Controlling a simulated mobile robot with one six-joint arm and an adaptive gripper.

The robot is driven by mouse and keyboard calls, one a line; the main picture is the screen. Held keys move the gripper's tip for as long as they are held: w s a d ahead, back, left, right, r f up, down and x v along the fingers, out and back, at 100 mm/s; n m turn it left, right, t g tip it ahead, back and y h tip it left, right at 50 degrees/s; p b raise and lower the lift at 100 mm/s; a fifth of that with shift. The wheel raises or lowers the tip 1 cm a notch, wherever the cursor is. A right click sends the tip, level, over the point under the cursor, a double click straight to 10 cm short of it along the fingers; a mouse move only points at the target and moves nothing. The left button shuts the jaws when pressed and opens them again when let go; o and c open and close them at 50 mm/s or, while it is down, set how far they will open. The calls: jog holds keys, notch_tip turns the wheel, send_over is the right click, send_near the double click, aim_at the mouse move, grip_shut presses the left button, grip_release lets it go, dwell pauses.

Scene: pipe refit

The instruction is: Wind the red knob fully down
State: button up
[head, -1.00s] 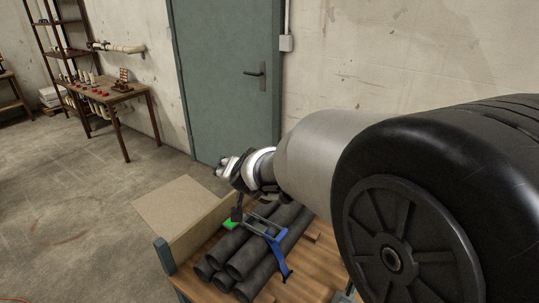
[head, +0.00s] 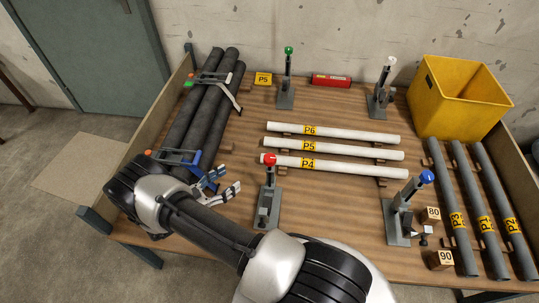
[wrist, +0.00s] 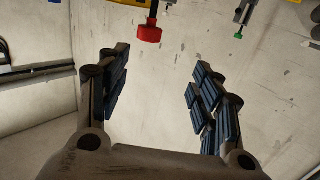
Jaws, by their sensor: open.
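The red knob (head: 269,159) tops a grey metal stand (head: 266,205) near the middle of the wooden bench, in front of the white pipe marked P4. My gripper (head: 231,178) is left of the knob in the head view, its two fingers spread and pointing to the right. There is a gap between the fingertips and the knob, and nothing is between the fingers. In the wrist view the red knob (wrist: 149,34) hangs near the top edge, beyond the open fingers (wrist: 160,75). Most of its stand is out of that frame.
Similar stands carry green (head: 288,50), white (head: 391,61) and blue (head: 427,176) knobs. White pipes (head: 340,147) lie behind the red knob. Bench in front is partly clear.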

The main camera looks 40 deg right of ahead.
aim_at(265, 162)
jog(key=shift+g+h, duration=0.3)
jog(key=d, duration=0.5)
jog(key=s+d, duration=0.1)
jog(key=d, duration=0.5)
jog(key=s+d, duration=0.1)
jog(key=d, duration=0.5)
jog(key=shift+s+d+f+b, duration=0.15)
jog(key=shift+s+d+b, duration=0.1)
jog(key=shift+b, duration=0.15)
jog(key=shift+c, duration=0.2)
jog(key=c, duration=1.1)
jog(key=shift+o, duration=0.2)
jog(key=shift+n+t, duration=0.3)
jog(key=shift+t, duration=0.2)
